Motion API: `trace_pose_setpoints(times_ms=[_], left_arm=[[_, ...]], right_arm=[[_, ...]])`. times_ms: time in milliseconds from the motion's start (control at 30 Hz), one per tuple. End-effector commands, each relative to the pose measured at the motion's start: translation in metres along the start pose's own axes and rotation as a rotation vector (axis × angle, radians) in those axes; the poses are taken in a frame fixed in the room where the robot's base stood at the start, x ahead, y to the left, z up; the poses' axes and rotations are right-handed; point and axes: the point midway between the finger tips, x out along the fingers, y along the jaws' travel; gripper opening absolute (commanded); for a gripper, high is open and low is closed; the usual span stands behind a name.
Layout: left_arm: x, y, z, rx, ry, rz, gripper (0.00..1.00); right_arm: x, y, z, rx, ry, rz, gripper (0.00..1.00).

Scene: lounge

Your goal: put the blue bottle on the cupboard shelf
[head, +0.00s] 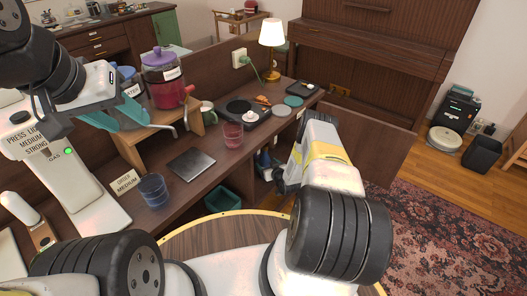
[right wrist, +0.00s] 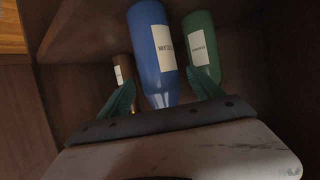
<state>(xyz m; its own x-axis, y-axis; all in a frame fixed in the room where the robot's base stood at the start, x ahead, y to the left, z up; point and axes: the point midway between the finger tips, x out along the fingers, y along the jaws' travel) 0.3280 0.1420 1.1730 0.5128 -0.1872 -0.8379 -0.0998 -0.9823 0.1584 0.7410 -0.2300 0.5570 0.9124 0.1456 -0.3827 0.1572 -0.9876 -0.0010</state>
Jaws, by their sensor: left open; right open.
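The blue bottle (right wrist: 150,35) with a white label is in the right wrist view, inside a dark wooden compartment. Its lower end in that picture lies between the spread teal fingers of my right gripper (right wrist: 161,84). The gripper is open; I cannot tell whether a finger touches the bottle. In the head view my right arm reaches into the cupboard's open side below the counter, and its fingers are hidden. A small blue shape (head: 263,159) shows there beside my wrist. My left gripper (head: 117,118) is open and empty, above the counter by the drink stand.
A green bottle (right wrist: 202,46) stands close right of the blue one, and a brown bottle (right wrist: 123,72) to its left. The compartment wood (right wrist: 85,45) surrounds them. The counter holds a red-filled jug (head: 165,88), a pink glass (head: 232,134) and a blue glass (head: 154,190).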

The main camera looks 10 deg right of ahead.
Motion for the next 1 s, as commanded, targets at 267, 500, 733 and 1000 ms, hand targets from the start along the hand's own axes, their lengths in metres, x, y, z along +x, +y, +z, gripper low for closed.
trace_pose_setpoints(times_ms=[267,500,733,1000], left_arm=[[0.000,0.000,0.000,0.000,0.000,0.000,0.45],[0.000,0.000,0.000,0.000,0.000,0.000,0.45],[0.000,0.000,0.000,0.000,0.000,0.000,0.45],[0.000,0.000,0.000,0.000,0.000,0.000,0.45]], right_arm=[[-0.059,0.001,0.000,0.001,-0.004,0.001,0.75],[-0.092,0.001,0.000,0.001,-0.001,0.001,0.75],[-0.098,0.000,0.000,-0.001,0.000,0.000,0.75],[-0.098,0.000,-0.001,-0.001,-0.001,0.000,0.75]])
